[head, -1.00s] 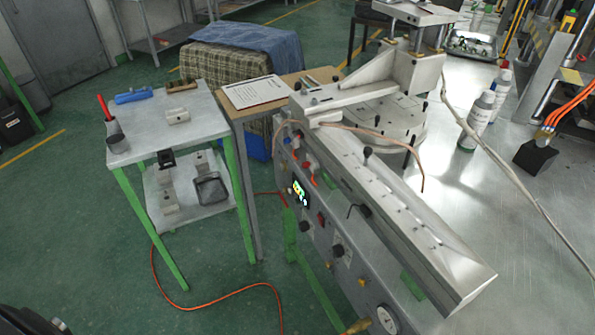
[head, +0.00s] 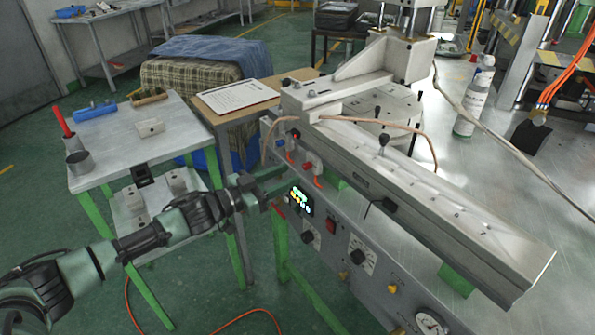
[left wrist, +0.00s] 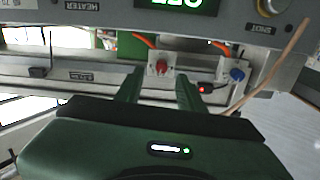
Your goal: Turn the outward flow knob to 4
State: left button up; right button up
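The wax machine's grey front panel (head: 390,275) slopes across the head view. It carries a black knob (head: 357,257) on a white scale plate and another black knob (head: 308,237) on a plate nearer the display. Their lettering is too small to read, so I cannot tell which is the outward flow knob. My left gripper (head: 278,183) is in front of the panel's far left end, beside the lit display. In the left wrist view, its two green fingers (left wrist: 158,90) are apart and empty, with a red knob (left wrist: 161,66) beyond the gap. My right gripper is not in view.
A lit display (head: 300,199), a red switch (head: 331,226) and a pressure gauge (head: 430,322) are on the panel. A blue knob (left wrist: 237,74) sits beside the red one. A small table (head: 115,155) stands left, behind my arm. The floor in front is mostly clear.

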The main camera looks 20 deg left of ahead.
aim_at(304, 167)
pick_arm(q)
jog(key=x, duration=0.4)
jog(key=shift+w, duration=0.15)
jog(key=shift+w+f, duration=0.1)
jog(key=shift+c, duration=1)
grip_shut()
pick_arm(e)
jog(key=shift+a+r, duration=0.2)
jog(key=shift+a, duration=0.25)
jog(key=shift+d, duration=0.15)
pick_arm(q)
jog(key=shift+m, duration=0.8)
jog(key=shift+m+p, duration=0.3)
jog(key=shift+m, duration=1.7)
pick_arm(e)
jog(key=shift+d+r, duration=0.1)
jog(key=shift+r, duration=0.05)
